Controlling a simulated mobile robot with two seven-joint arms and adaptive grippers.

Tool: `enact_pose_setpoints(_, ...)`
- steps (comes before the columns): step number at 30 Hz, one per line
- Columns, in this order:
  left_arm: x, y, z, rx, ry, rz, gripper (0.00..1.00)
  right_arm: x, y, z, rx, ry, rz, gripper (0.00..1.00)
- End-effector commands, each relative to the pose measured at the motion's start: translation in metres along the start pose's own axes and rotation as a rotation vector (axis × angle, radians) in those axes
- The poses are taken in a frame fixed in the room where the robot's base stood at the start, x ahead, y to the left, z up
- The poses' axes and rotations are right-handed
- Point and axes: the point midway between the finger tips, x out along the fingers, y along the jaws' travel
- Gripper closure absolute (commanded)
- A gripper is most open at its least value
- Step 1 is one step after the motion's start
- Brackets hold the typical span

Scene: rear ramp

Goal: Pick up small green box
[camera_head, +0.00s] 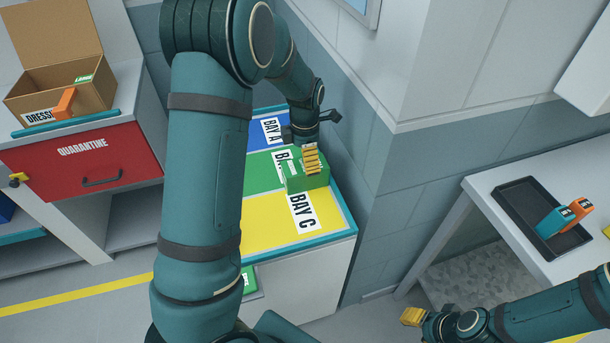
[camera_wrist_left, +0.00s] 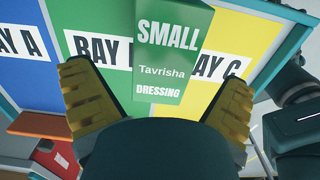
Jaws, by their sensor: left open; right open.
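The small green box (camera_head: 305,182) stands on the bay surface, beside the BAY C label and over part of the middle green bay. In the left wrist view the box (camera_wrist_left: 172,50) shows the words SMALL, Tavrisha and DRESSING. My left gripper (camera_head: 311,158) is at the top of the box in the head view. In its wrist view the left gripper (camera_wrist_left: 158,85) has its yellow fingers spread wide, with the box between and beyond them; I cannot tell whether they touch it. My right gripper (camera_head: 412,317) is open and far from the box, at lower right.
The bay top has blue, green and yellow (camera_head: 262,222) areas and a teal rim, close to the wall. A cardboard box (camera_head: 62,100) stands on the left counter above a red QUARANTINE drawer (camera_head: 85,160). A black tray (camera_head: 515,205) with scanner-like tools lies on the right table.

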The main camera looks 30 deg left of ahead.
Motion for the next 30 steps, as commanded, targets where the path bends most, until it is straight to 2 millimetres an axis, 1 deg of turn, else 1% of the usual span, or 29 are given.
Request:
enact_pose_setpoints(5, 0.009, -0.001, 0.0, 0.0, 0.0, 0.0, 0.0, 0.003, 0.001, -0.001, 0.0, 0.002, 0.0, 0.53)
enact_pose_setpoints(15, 0.053, -0.004, -0.001, 0.0, 0.001, 0.0, 0.0, 0.016, 0.006, -0.002, -0.001, 0.008, 0.0, 0.53)
enact_pose_setpoints(17, 0.055, -0.004, -0.001, 0.001, 0.0, 0.001, 0.0, 0.016, 0.006, -0.002, -0.001, 0.009, 0.0, 0.53)
enact_pose_setpoints(23, 0.054, -0.004, -0.001, 0.0, 0.0, 0.002, 0.0, 0.015, 0.006, -0.002, -0.001, 0.009, 0.0, 0.53)
enact_pose_setpoints(24, 0.054, -0.004, -0.001, 0.001, 0.0, 0.002, 0.14, 0.015, 0.006, -0.002, -0.001, 0.009, 0.0, 0.53)
enact_pose_setpoints(26, 0.054, -0.004, -0.001, 0.0, 0.0, 0.002, 0.35, 0.015, 0.006, -0.002, -0.001, 0.009, 0.0, 0.53)
enact_pose_setpoints(27, 0.054, -0.004, -0.001, 0.0, 0.0, 0.002, 0.49, 0.015, 0.006, -0.002, -0.001, 0.009, 0.0, 0.53)
enact_pose_setpoints(28, 0.054, -0.004, -0.001, 0.0, 0.0, 0.002, 0.6, 0.015, 0.006, -0.002, -0.001, 0.009, 0.0, 0.53)
enact_pose_setpoints(29, 0.054, -0.004, -0.001, 0.0, 0.0, 0.002, 0.67, 0.015, 0.006, -0.002, -0.001, 0.009, 0.0, 0.53)
enact_pose_setpoints(30, 0.054, -0.004, -0.001, 0.0, 0.0, 0.002, 0.71, 0.015, 0.006, -0.002, -0.001, 0.009, 0.0, 0.53)
